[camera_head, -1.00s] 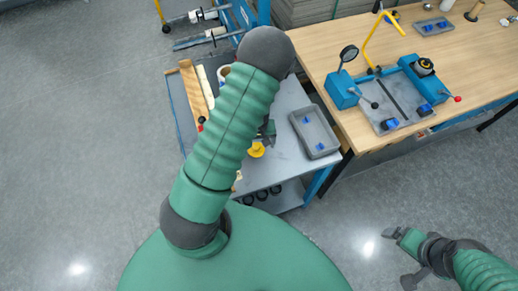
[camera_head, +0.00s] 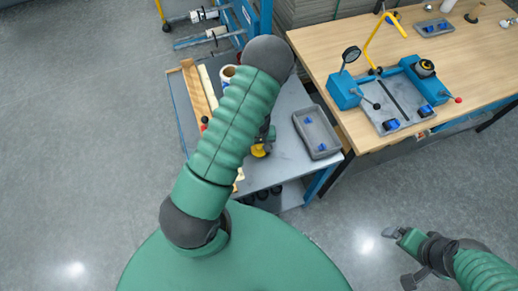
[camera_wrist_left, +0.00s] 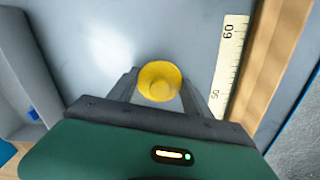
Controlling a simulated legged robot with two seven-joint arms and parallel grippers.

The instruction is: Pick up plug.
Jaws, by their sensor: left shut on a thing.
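The yellow round plug (camera_wrist_left: 159,81) sits between the two dark fingers of my left gripper (camera_wrist_left: 158,92) in the left wrist view. The fingers are shut on it. In the head view, the plug (camera_head: 259,151) shows just right of my green arm, over the grey cart top (camera_head: 285,150). The left gripper (camera_head: 266,138) is mostly hidden behind that arm. I cannot tell whether the plug touches the cart top. My right gripper (camera_head: 398,236) is at the lower right, over the floor and away from the cart. Its fingers are too unclear to judge.
A grey tray (camera_head: 329,146) with small blue parts stands right of the plug. A wooden table (camera_head: 310,48) with a blue fixture (camera_head: 344,91) is at the right.

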